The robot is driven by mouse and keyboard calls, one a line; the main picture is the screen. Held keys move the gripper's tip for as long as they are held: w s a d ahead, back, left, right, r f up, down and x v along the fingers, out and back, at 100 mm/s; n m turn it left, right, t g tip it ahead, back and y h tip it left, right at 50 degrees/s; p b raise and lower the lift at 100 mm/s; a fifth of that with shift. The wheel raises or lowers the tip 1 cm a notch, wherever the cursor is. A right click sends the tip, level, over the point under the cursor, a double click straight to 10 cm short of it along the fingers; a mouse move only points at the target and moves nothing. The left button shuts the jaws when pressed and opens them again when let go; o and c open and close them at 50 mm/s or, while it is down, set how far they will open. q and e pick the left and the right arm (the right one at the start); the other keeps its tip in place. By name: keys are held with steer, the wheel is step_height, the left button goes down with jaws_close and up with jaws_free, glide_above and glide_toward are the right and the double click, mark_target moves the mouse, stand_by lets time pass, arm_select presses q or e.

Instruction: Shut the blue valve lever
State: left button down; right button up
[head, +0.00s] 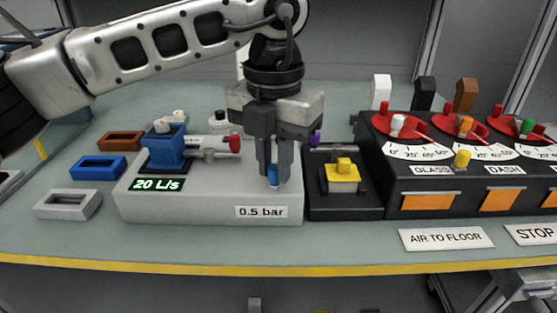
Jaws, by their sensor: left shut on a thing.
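The blue valve lever (273,174) shows as a small blue tip between the fingertips of my left gripper (273,180), at the right end of the light grey valve module (205,212). The gripper points straight down and its fingers are shut on the blue lever. Most of the lever and its pivot are hidden behind the fingers, so I cannot tell its angle. A red-tipped lever (235,144) sits to the left on the same module. The module's display (157,185) reads 20 L/s and its label (262,212) reads 0.5 bar. My right gripper is not in view.
A black box with a yellow button (343,172) stands close right of the gripper. A black panel with red dials (400,125) is farther right. Brown, blue (97,168) and grey frames lie left of the module. The yellow table edge (300,268) is in front.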

arm_select(q)
steer(key=m, duration=0.1)
steer(key=a+m, duration=0.1)
steer(key=m, duration=0.2)
steer(key=shift+w+a+m, duration=0.25)
steer(key=shift+w+m, duration=0.05)
steer(key=m, duration=0.1)
steer(key=w+a+m, duration=0.1)
steer(key=m, duration=0.1)
steer(key=shift+r+m, duration=0.1)
steer(key=shift+m, duration=0.2)
steer(key=m, duration=0.2)
steer(key=w+m, duration=0.1)
steer(key=shift+a+m+p, duration=0.3)
steer(key=m, duration=0.1)
steer(key=w+m, duration=0.1)
steer(key=shift+a+m+p, duration=0.1)
steer(key=shift+m+p, duration=0.25)
steer(key=shift+m, duration=0.05)
steer(key=shift+w+m, duration=0.25)
steer(key=shift+m, duration=0.45)
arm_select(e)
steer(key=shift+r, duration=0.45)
arm_select(q)
steer(key=c, duration=1.3)
jaws_free()
steer(key=shift+c, duration=0.2)
